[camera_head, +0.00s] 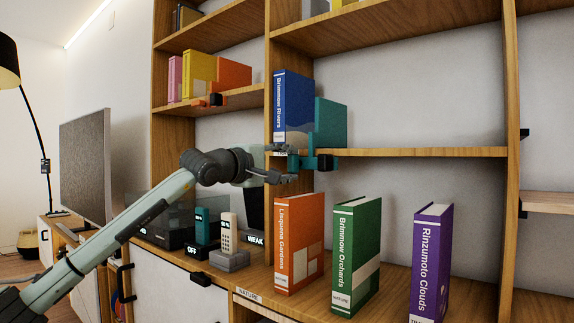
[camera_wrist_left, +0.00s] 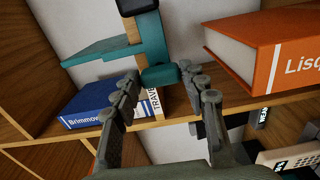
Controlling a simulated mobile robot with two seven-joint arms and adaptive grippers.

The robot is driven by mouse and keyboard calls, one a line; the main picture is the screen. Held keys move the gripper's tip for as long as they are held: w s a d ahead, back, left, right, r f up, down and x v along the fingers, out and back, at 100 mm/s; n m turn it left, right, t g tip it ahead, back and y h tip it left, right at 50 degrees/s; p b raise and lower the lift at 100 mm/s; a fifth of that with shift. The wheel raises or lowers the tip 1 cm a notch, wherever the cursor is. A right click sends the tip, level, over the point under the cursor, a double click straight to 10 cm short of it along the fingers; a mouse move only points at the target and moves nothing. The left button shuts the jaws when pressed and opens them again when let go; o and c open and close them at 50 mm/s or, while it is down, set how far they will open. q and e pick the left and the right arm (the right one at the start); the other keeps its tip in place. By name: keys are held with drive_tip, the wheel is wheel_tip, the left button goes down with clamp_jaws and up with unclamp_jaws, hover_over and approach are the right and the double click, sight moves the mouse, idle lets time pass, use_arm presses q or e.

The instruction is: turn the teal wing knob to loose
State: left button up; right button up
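The teal wing knob (camera_head: 294,161) is at the front edge of the middle shelf, below the blue and teal books. A dark block (camera_head: 325,162) sits at its right end. In the left wrist view the teal piece (camera_wrist_left: 152,45) stands at top centre, its lower end just beyond and between my fingertips. My left gripper (camera_head: 284,178) is open and empty, close below the knob in the head view. I cannot tell whether the fingers touch it. No setting mark for loose is readable. My right gripper is out of view.
A blue book (camera_head: 293,105) and a teal book (camera_head: 331,124) stand above. Orange (camera_head: 299,240), green (camera_head: 355,255) and purple (camera_head: 431,260) books stand on the lower shelf. The middle shelf (camera_head: 430,153) is clear toward the right.

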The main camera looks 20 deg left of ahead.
use_arm(q)
drive_tip(key=o, duration=0.3)
drive_tip(key=shift+o, duration=0.2)
drive_tip(key=v, duration=1.2)
